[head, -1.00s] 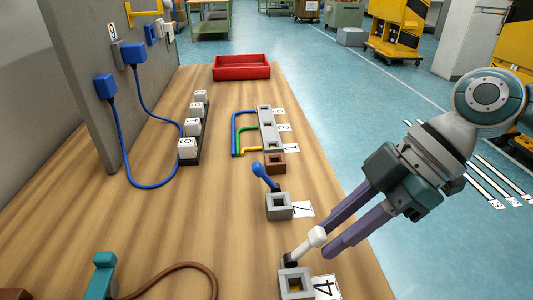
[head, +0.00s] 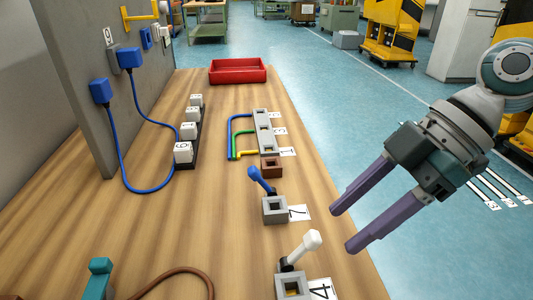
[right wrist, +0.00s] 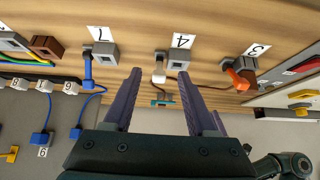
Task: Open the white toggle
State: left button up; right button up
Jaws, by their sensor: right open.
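The white toggle (head: 304,247) is a lever on a grey square base (head: 292,289) beside a label "4". Its lever tilts up and to the right in the head view. It also shows in the right wrist view (right wrist: 160,70), where it appears between the two fingers. My right gripper (head: 341,229) is open and empty, with purple fingers pointing toward the toggle. In the head view its fingertips are to the right of the lever, with a gap between. My left gripper does not show.
A blue toggle (head: 259,179) on a grey base labelled 7 stands beyond the white one. An orange toggle (right wrist: 240,77) stands on the other side, in the right wrist view. A teal handle (head: 98,275) is at the front left. A red tray (head: 238,77) lies far back.

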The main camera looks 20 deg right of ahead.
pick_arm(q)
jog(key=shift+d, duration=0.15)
pick_arm(e)
jog(key=v, duration=0.6)
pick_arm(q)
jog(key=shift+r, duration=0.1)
